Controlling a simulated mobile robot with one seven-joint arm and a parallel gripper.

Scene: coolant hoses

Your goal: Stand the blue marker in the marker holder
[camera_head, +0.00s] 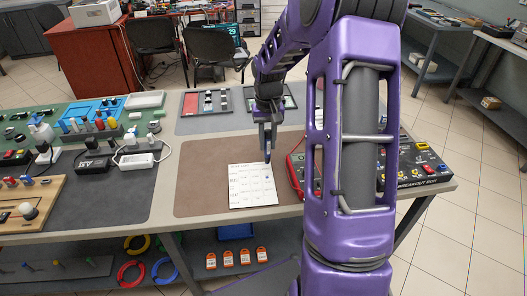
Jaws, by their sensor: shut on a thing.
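My gripper (266,136) points down above the far right corner of a white printed sheet (246,190) on the brown mat. It is shut on a thin, dark blue-looking piece (267,156), which I take to be the blue marker. The piece hangs roughly upright, its lower end close to the sheet. I cannot tell whether it touches the sheet. The marker holder cannot be made out for certain in this view; my arm covers part of the table to the right.
A black breakout box (412,166) with a red lead stands at the right end. Trays (212,101) lie behind the brown mat (200,165). A green mat with a blue tray (93,108) and a wooden board (28,205) lie left. The brown mat's left side is clear.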

